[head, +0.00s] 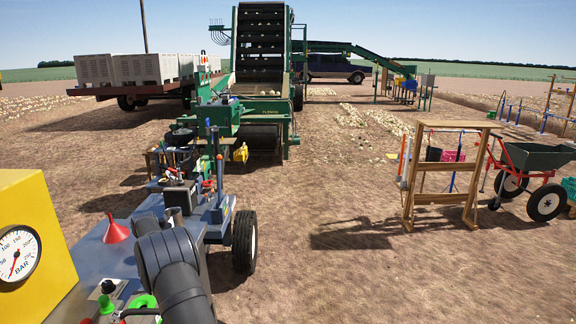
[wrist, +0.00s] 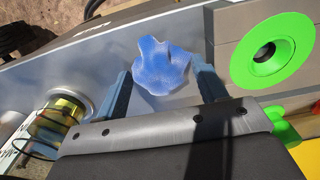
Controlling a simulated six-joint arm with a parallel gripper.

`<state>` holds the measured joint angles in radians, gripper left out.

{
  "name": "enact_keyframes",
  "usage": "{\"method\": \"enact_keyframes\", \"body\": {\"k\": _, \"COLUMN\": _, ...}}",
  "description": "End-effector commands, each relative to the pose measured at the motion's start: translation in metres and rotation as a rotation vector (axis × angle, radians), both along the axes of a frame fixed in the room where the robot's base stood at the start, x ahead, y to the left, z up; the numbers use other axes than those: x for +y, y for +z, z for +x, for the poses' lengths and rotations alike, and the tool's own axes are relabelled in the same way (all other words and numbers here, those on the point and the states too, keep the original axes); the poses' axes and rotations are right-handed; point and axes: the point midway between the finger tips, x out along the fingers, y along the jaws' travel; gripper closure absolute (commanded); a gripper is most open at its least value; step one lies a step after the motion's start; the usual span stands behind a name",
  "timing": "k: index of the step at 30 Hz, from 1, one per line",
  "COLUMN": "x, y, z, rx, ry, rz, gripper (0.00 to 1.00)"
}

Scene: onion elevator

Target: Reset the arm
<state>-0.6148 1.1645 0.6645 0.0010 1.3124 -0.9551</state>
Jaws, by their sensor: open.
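My gripper (wrist: 162,72) shows in the wrist view with its two blue-grey fingers spread apart. In the head view my dark arm fills the lower left foreground, over the grey-blue deck (head: 88,258). The gripper itself is hidden there.
In the wrist view a green ring (wrist: 285,62) is at right and a gold can (wrist: 58,118) at left. In the head view, a red funnel (head: 117,229) and a yellow gauge box (head: 38,215) stand nearby. A wooden frame (head: 443,190) stands on open ground at right.

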Motion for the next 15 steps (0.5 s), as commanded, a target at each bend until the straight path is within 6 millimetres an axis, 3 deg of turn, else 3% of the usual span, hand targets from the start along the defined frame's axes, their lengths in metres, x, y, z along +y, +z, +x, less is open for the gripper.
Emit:
{"method": "enact_keyframes", "body": {"k": 1, "x": 0.000, "y": -0.007, "z": 0.000, "rx": 0.001, "ry": 0.000, "rz": -0.001, "gripper": 0.35}}
{"method": "enact_keyframes", "body": {"k": 3, "x": 0.001, "y": 0.011, "z": 0.001, "rx": -0.003, "ry": 0.000, "rz": 0.002, "gripper": 0.35}}
{"method": "enact_keyframes", "body": {"k": 6, "x": 0.000, "y": 0.023, "z": 0.000, "rx": -0.001, "ry": 0.000, "rz": 0.002, "gripper": 0.35}}
{"method": "enact_keyframes", "body": {"k": 15, "x": 0.000, "y": 0.036, "z": 0.000, "rx": 0.001, "ry": 0.001, "rz": 0.000, "gripper": 0.35}}
